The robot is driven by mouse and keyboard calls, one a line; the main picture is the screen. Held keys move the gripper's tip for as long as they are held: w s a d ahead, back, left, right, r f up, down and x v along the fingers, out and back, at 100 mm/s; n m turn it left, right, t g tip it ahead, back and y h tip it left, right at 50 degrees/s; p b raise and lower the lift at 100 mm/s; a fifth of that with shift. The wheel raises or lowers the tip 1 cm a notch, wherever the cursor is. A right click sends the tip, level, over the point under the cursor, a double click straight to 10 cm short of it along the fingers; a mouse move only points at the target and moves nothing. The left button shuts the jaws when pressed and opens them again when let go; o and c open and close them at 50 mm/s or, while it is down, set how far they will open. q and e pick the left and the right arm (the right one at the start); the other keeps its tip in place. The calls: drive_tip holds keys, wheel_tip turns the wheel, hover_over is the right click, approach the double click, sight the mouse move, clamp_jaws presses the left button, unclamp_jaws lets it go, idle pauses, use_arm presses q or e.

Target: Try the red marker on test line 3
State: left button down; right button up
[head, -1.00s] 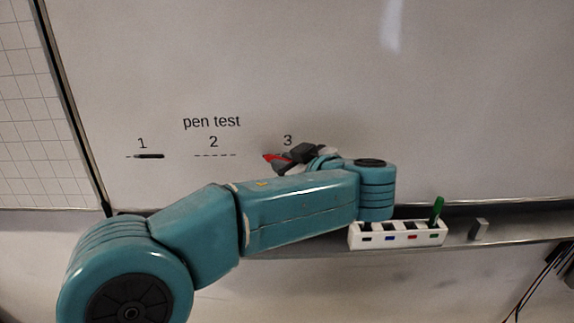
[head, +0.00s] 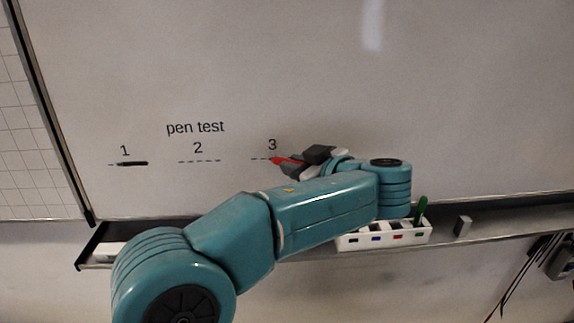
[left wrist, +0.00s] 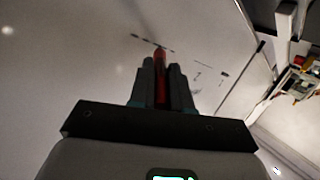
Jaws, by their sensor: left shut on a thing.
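My left gripper (head: 303,164) is shut on the red marker (head: 284,160), whose red end points left in the head view. The red marker (left wrist: 160,78) stands between the two fingers in the left wrist view. Its tip is at test line 3 (head: 260,158), below the number 3; I cannot tell whether it touches the board. The left dashes of the line show dark, with no red ink visible; the gripper and marker hide the rest. In the left wrist view a dark line (left wrist: 140,39) shows by the tip. My right gripper is not in view.
Line 1 (head: 130,164) bears a black stroke; line 2 (head: 199,161) shows only dashes. Below, a white pen holder (head: 365,243) with a green marker (head: 421,208) stands on the ledge. A grey block (head: 462,226) is to its right. The board right of my gripper is clear.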

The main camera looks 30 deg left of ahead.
use_arm(q)
drive_tip(key=shift+w+d+p, duration=1.15)
drive_tip(key=shift+w+d, duration=0.6)
drive_tip(key=shift+d, duration=0.9)
drive_tip(key=s+a+b, duration=0.1)
drive_tip(key=a+b, duration=0.1)
drive_tip(key=s+a+b, duration=0.1)
drive_tip(key=b, duration=0.2)
drive_tip(key=s+a+b, duration=0.1)
drive_tip(key=a+b, duration=0.1)
drive_tip(key=b, duration=0.1)
drive_tip(key=shift+s+a+f, duration=0.25)
drive_tip(key=shift+a, duration=0.05)
drive_tip(key=shift+s+a+r+b, duration=0.1)
drive_tip(key=shift+s+a+b, duration=0.3)
drive_tip(key=shift+a+b, duration=0.25)
drive_tip(key=shift+s+a+r+b, duration=0.1)
drive_tip(key=shift+s+a+b, duration=0.25)
drive_tip(key=shift+a+b, duration=0.25)
drive_tip(key=shift+s+a+r+b, duration=0.1)
drive_tip(key=shift+s+a+b, duration=0.3)
drive_tip(key=shift+a+b, duration=0.25)
